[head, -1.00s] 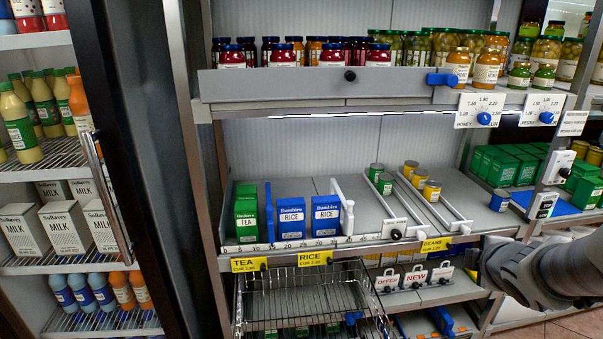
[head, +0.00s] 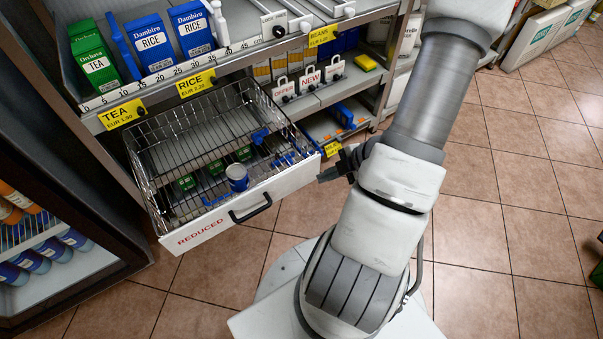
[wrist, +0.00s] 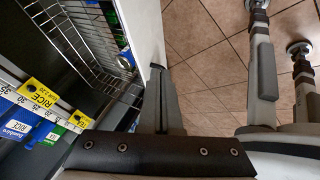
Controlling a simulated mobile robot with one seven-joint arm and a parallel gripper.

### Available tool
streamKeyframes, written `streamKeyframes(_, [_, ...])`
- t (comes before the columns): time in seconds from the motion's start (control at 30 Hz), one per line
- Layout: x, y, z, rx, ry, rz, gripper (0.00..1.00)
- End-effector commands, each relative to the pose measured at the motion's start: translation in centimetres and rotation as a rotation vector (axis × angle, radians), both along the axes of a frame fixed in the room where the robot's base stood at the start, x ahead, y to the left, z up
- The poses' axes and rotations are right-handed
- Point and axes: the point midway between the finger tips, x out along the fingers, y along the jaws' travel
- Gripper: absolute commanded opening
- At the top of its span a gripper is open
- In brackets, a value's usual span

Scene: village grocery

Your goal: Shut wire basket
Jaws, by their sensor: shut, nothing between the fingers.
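The wire basket (head: 150,160) is a chrome drawer standing pulled out below the shelf. Its white front panel (head: 283,186) reads REDUCED and has a black bar handle (head: 250,208). My gripper (head: 328,174) is shut and empty at the right end of that panel, outside the basket; I cannot tell if it touches. In the wrist view, my gripper's fingers (wrist: 158,72) point along the panel (wrist: 148,32), with the basket's wires (wrist: 82,45) to the left.
A blue tin (head: 237,178) sits in the basket near the front. The shelf above holds a green tea box (head: 95,62) and blue rice boxes (head: 150,42). A fridge (head: 70,235) stands close on the left.

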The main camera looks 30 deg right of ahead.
Motion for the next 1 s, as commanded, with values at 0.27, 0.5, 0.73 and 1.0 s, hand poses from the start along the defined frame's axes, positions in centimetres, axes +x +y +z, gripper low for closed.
streamKeyframes(0.27, [1.9,1.6,-3.9,0.000,0.001,0.002,0.00])
streamKeyframes(0.5, [4.1,3.2,-7.4,-0.002,0.000,0.002,0.00])
streamKeyframes(0.73, [7.1,3.6,-7.7,-0.005,-0.002,0.002,0.00])
streamKeyframes(1.0, [8.6,3.6,-7.7,-0.004,0.000,-0.001,0.00])
